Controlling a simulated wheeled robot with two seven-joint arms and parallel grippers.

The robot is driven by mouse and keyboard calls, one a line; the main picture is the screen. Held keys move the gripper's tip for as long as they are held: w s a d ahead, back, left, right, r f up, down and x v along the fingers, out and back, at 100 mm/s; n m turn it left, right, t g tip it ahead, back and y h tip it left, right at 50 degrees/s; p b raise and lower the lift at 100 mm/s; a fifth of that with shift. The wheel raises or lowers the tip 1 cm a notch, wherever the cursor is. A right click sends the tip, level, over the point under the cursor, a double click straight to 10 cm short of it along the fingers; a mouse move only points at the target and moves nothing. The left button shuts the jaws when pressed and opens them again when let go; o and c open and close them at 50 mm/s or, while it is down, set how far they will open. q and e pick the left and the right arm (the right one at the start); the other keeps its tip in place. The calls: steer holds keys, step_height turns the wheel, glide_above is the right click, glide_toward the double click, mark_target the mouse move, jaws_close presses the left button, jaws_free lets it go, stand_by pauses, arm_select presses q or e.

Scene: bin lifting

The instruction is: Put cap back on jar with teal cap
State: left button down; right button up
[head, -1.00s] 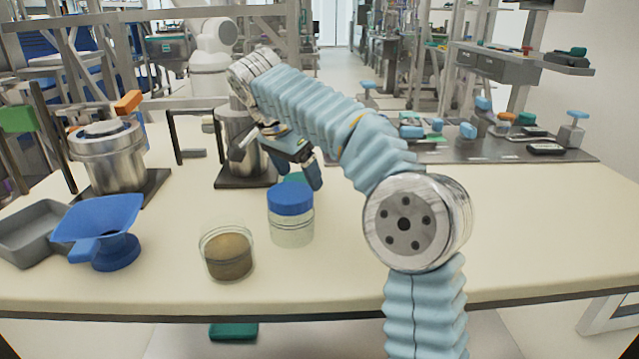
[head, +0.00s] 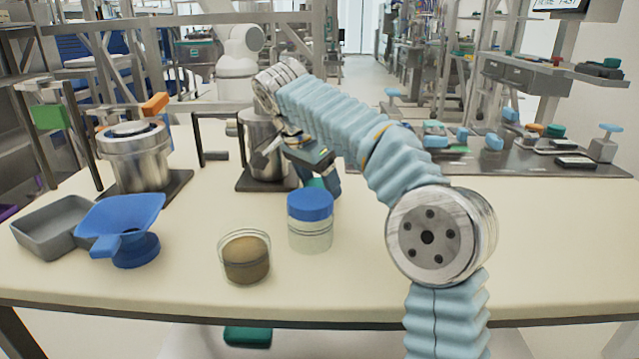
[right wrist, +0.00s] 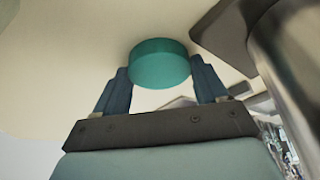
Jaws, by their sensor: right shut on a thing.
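My right gripper (head: 325,180) reaches over the bench and points down behind a jar with a blue cap (head: 310,205). It is shut on a teal cap (right wrist: 160,64), whose round side shows between the two fingers in the right wrist view. In the head view only a sliver of the teal cap (head: 315,183) shows, mostly hidden by the blue-capped jar. An open glass jar with brown contents (head: 245,262) stands upright without a cap, in front and left of the blue-capped jar. My left gripper is not in view.
A blue funnel (head: 120,220) and a grey tray (head: 50,230) are at the left. Metal vessels stand on dark bases behind, one at the left (head: 135,155) and one (head: 262,140) beside my right wrist. The bench (head: 560,230) is clear at the right.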

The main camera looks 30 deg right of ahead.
steer(key=shift+r, duration=0.6)
steer(key=p+v, duration=0.1)
steer(key=v, duration=0.2)
steer(key=shift+d, duration=0.15)
steer(key=s+a+r, duration=0.8)
steer(key=a+r, duration=0.1)
steer(key=a, duration=0.1)
steer(key=shift+s+a, duration=0.15)
